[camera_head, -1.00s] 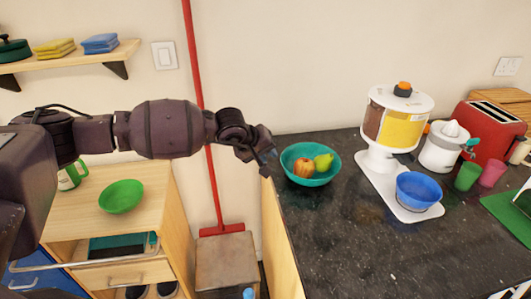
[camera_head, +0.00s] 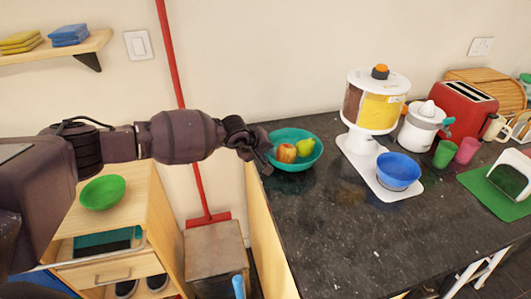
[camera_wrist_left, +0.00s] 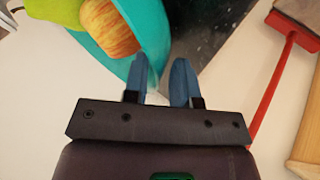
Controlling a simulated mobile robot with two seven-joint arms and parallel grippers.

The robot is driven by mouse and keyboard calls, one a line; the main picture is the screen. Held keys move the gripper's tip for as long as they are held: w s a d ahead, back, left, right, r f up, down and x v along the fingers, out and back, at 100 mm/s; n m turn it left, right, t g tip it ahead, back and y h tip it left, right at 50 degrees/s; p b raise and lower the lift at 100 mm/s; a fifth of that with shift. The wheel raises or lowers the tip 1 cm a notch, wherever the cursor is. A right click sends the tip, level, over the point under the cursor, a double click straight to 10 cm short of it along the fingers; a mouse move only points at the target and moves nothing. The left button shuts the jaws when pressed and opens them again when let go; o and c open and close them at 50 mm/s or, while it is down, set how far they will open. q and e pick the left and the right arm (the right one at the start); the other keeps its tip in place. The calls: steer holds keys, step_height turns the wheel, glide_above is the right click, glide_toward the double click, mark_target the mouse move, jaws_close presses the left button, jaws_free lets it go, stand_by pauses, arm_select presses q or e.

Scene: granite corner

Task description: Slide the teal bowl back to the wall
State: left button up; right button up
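The teal bowl (camera_head: 309,162) stands on the dark counter near its left end, close to the back wall. It holds a red-yellow apple and a green pear. My left gripper (camera_head: 264,163) is at the bowl's left side. In the left wrist view, the two blue fingers (camera_wrist_left: 160,80) are apart, with a gap between them. The teal bowl (camera_wrist_left: 150,28) is just beyond them, its wall overlapping the left finger's tip in the picture. I cannot tell whether they touch. My right gripper is not in view.
A cereal dispenser (camera_head: 376,100) with a blue bowl (camera_head: 398,169) on its base stands to the right. The dark counter (camera_head: 330,225) is clear in front of the teal bowl. A red broom (camera_head: 197,185) leans against the wall left of the counter.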

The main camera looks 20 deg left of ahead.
arm_select(q)
steer(key=shift+w+d+f, duration=0.15)
steer(key=shift+w+f, duration=0.1)
steer(key=shift+f, duration=0.05)
jaws_close()
steer(key=shift+w, duration=0.1)
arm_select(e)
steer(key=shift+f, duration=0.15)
